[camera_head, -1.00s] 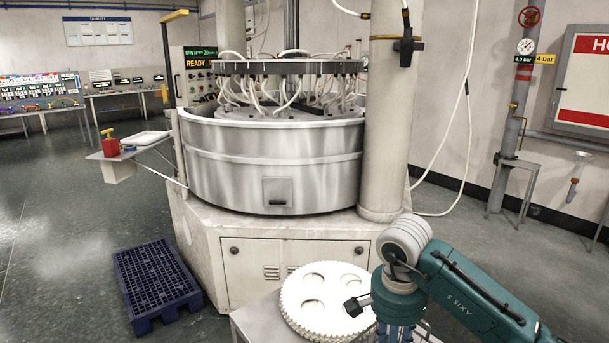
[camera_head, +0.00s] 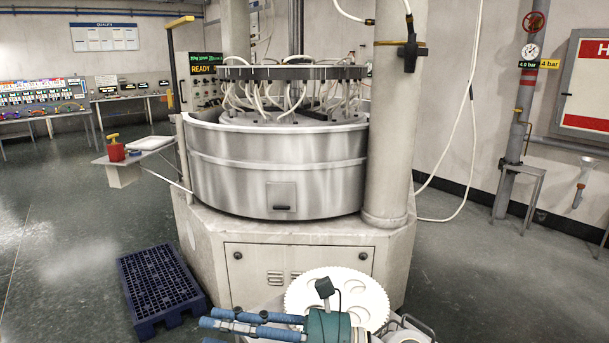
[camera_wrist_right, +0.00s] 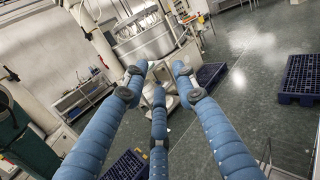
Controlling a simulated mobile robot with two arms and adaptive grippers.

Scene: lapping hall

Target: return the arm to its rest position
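My right gripper (camera_head: 225,322) is at the bottom of the head view, with its blue fingers pointing left. Its teal wrist covers the front of a white toothed disc (camera_head: 366,290). In the right wrist view, the three blue fingers of my right gripper (camera_wrist_right: 157,80) are spread apart with nothing between them. Most of my right arm is outside the head view. My left gripper is in neither view.
The lapping machine (camera_head: 275,180) stands straight ahead. A blue pallet (camera_head: 160,285) lies on the floor at its left. A side shelf (camera_head: 125,158) holds a red container (camera_head: 116,150). Open floor (camera_head: 60,230) lies at the left.

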